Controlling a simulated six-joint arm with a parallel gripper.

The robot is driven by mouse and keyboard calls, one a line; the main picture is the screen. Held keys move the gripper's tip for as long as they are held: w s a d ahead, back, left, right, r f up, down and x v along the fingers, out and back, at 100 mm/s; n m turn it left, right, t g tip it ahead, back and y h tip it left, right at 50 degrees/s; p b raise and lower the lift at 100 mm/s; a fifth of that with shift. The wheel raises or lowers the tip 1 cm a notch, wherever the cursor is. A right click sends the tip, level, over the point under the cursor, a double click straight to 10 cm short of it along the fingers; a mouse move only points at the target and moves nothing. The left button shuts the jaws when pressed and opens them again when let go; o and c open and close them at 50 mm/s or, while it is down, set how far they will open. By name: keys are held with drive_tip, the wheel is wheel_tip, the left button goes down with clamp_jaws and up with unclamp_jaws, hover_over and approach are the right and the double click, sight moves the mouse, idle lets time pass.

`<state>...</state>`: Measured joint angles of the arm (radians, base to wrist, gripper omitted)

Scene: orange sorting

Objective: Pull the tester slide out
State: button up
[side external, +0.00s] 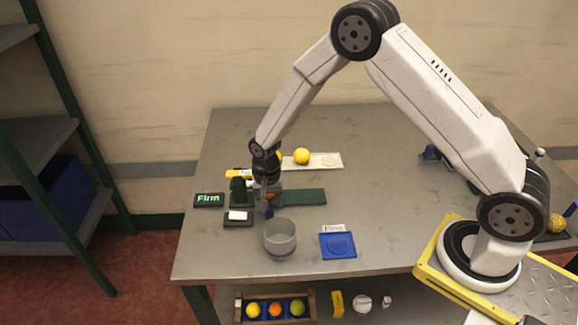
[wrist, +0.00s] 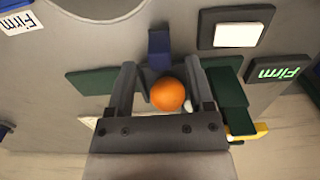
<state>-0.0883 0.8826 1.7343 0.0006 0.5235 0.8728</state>
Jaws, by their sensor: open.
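A blue tab (wrist: 160,48), which looks like the slide's handle, sticks out from the tester in front of an orange (wrist: 167,94). My gripper (side external: 267,204) is down at the tester. In the wrist view my gripper (wrist: 160,66) is open, with a finger on each side of the orange. I cannot tell whether the fingers touch it. The slide's body is mostly hidden.
A dark box with a white button (side external: 238,217) sits before the tester. A grey cup (side external: 280,238) and a blue mat (side external: 338,245) labelled "Firm" stand at the front. A pale tray (side external: 328,161) with yellow fruit (side external: 302,156) lies behind.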

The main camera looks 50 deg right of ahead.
drive_tip(key=shift+f, duration=1.3)
clamp_jaws()
idle(0.6)
